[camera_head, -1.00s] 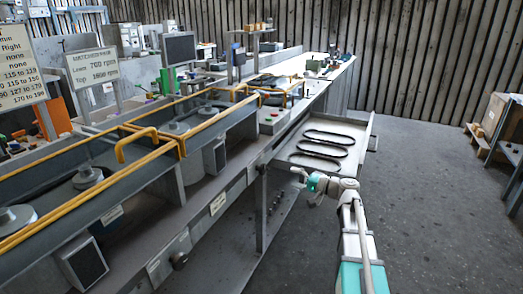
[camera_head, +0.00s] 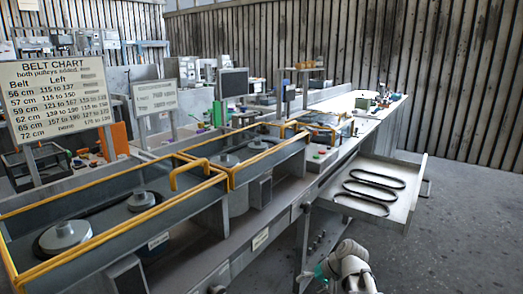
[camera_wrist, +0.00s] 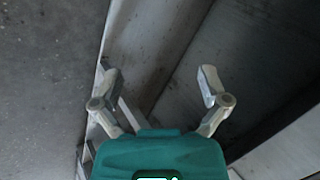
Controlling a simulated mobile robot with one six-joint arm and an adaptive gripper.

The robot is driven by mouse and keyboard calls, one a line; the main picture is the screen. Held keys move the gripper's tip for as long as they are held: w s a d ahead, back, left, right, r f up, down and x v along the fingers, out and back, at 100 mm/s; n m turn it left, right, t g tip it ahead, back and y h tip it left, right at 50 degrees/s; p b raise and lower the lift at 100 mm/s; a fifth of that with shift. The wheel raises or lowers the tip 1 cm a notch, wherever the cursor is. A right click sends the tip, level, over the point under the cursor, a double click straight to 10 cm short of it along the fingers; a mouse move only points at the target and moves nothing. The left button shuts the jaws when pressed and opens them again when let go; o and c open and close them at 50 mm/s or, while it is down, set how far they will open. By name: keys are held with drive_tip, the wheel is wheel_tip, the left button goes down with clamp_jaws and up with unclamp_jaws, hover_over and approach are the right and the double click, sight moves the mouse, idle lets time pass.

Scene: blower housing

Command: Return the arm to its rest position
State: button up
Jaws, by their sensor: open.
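My gripper (camera_wrist: 157,88) is open and empty in the wrist view, its two fingers spread apart. Behind the fingers is grey floor on the left and dark metal surfaces on the right. In the head view my arm shows at the bottom, right of the bench front and below the open drawer. The gripper end (camera_head: 308,278) is small there, near the bench's lower front, and its fingers are hard to make out.
An open drawer (camera_head: 408,165) with several black belts (camera_head: 375,179) juts from the bench. Yellow-railed housings (camera_head: 215,178) with pulleys (camera_head: 64,235) line the bench. A belt chart (camera_head: 57,97) stands at left. The floor (camera_head: 450,250) at right is clear.

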drive_tip(key=s+d+f+n+g+h, duration=0.15)
drive_tip(key=s+f+h, duration=0.25)
drive_tip(key=s+h, duration=0.4)
wheel_tip(320, 180, up, 27)
drive_tip(key=y+p, duration=0.1)
drive_tip(key=p, duration=2.5)
drive_tip(key=shift+s+d+g+p, duration=0.3)
drive_tip(key=shift+s+g, duration=0.05)
drive_tip(key=shift+s, duration=0.05)
drive_tip(key=shift+m, duration=0.25)
drive_tip(key=shift+c, duration=0.2)
